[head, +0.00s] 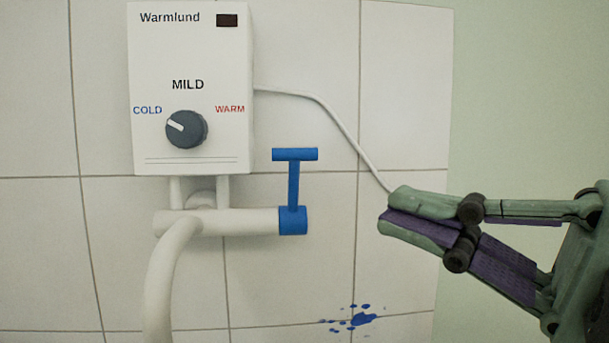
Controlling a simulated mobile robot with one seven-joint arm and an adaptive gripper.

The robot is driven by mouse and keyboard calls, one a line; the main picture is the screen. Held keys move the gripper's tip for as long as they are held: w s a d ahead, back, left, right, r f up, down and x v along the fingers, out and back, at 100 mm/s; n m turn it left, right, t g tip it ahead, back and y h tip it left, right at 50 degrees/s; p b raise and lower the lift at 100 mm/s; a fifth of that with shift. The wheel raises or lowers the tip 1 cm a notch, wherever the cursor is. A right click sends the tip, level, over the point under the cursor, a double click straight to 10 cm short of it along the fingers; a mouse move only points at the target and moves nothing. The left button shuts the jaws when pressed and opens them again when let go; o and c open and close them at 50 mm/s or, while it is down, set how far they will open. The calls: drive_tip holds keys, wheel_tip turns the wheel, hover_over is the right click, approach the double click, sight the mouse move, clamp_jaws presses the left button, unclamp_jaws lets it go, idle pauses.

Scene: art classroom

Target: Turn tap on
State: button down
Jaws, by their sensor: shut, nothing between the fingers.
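The tap (218,222) is a white pipe body under a wall-mounted water heater (190,60), with a white spout (162,285) curving down at the left. Its blue handle (293,185) is at the right end of the body. The handle's stem points up and ends in a short crossbar, like a T. My gripper (384,220) comes in from the right with green and purple fingers. It is shut and empty, to the right of the handle and slightly lower than the crossbar. A clear gap shows between the fingertips and the handle.
The heater has a dark dial (186,129) between COLD and WARM labels. A thin white cable (330,110) runs from the heater down to the right, passing behind my fingers. White tiles (400,90) cover the wall. Blue paint splatter (361,320) marks the tiles below.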

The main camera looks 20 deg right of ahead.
sight(304, 155)
drive_tip(key=w+d+p+x, duration=0.1)
drive_tip(key=p+x, duration=0.4)
drive_tip(key=x, duration=0.7)
drive_tip(key=shift+w+d+r, duration=0.15)
drive_tip(key=shift+w+d, duration=0.15)
drive_tip(key=shift+d, duration=0.35)
drive_tip(key=shift+w+d+r+b, duration=0.2)
drive_tip(key=shift+w+r+b, duration=0.25)
drive_tip(key=shift+w, duration=0.25)
drive_tip(key=shift+f, duration=0.15)
